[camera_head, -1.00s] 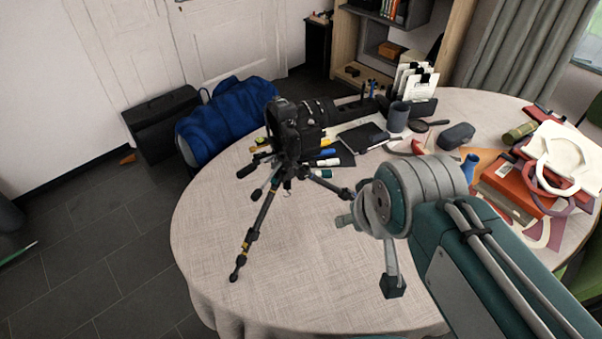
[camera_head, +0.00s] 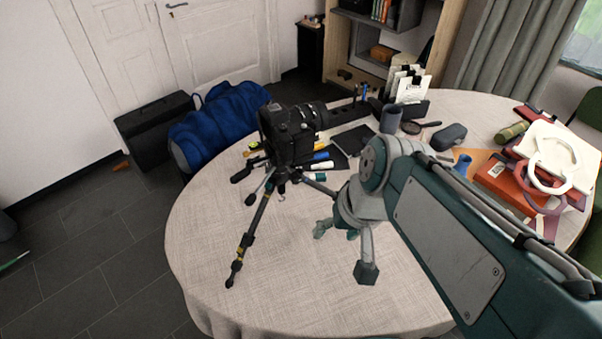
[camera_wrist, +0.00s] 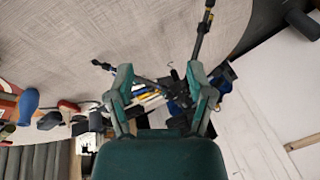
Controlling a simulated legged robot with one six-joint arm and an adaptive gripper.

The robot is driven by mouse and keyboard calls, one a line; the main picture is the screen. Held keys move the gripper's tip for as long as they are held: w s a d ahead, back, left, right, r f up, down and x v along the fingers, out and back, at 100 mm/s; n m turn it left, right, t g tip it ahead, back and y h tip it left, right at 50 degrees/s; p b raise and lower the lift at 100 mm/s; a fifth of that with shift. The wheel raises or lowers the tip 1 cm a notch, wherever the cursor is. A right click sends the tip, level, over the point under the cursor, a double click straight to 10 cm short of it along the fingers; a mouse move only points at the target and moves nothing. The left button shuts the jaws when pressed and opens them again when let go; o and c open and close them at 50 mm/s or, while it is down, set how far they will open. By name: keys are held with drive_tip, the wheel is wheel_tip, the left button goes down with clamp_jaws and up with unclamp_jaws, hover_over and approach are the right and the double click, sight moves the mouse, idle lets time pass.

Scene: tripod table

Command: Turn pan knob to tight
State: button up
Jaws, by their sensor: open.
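The black tripod (camera_head: 262,210) stands on the round table with a black camera (camera_head: 288,130) on its head. Dark handles stick out from the head to the left; I cannot tell which part is the pan knob. My gripper (camera_head: 336,232) is open and empty, over the table to the right of the tripod and apart from it. In the wrist view my gripper's two teal fingers (camera_wrist: 160,72) are spread, with the tripod (camera_wrist: 203,35) visible beyond and between them. The tripod head is partly hidden there by the right finger.
Red boxes (camera_head: 505,178) lie at the right. A blue bag (camera_head: 220,120) sits behind the table. The front tabletop (camera_head: 300,290) is clear.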

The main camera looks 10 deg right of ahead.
drive_tip(key=w+a+f+m+g+y, duration=0.2)
drive_tip(key=w+f+m+y, duration=0.1)
drive_tip(key=f+y, duration=0.15)
drive_tip(key=m+t+y, duration=0.7)
drive_tip(key=m+t, duration=0.4)
drive_tip(key=m, duration=0.2)
approach(303, 174)
drive_tip(key=x, duration=1)
drive_tip(key=shift+w+a+f, duration=0.2)
drive_tip(key=shift+w+a, duration=0.05)
drive_tip(key=shift+w, duration=0.1)
clamp_jaws()
